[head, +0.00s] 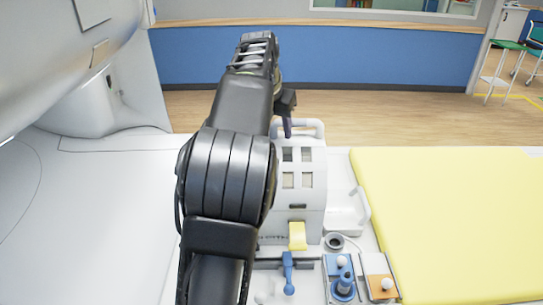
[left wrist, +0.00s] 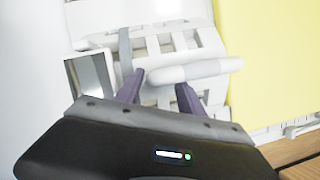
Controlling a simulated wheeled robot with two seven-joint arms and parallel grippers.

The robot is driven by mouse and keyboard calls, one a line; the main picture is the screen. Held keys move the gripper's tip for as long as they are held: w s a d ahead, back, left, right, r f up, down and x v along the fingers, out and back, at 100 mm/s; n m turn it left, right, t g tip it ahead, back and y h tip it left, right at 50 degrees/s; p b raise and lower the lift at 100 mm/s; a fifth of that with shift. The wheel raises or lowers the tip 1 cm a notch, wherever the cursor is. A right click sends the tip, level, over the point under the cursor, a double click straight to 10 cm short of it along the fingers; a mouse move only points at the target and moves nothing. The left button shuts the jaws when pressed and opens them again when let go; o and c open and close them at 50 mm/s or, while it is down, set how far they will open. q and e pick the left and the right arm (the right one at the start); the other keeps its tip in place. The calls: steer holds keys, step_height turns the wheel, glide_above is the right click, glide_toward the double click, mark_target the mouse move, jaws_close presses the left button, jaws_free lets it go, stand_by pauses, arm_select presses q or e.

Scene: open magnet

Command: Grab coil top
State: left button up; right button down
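The white coil top (head: 314,190) is a boxy shell with square openings and a yellow tab on its near side. It stands on the scanner table, partly hidden by my left arm. A rounded handle (head: 312,126) rises at its far top edge. My left gripper (head: 287,130) is above the coil by this handle. In the left wrist view, its two purple fingers (left wrist: 160,84) are apart. The handle bar (left wrist: 195,71) crosses just past the fingertips; I cannot tell whether they touch it. The slotted coil shell (left wrist: 160,40) shows beyond. My right gripper is not visible.
A yellow pad (head: 445,215) covers the table to the right. Blue and orange blocks (head: 360,280) with knobs sit in front of the coil. The scanner housing (head: 65,60) rises at the left. A small framed mirror (left wrist: 90,80) is beside the coil.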

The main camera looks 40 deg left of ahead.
arm_select(q)
steer(key=c, duration=0.9)
jaws_close()
steer(key=shift+w+d+r, duration=0.1)
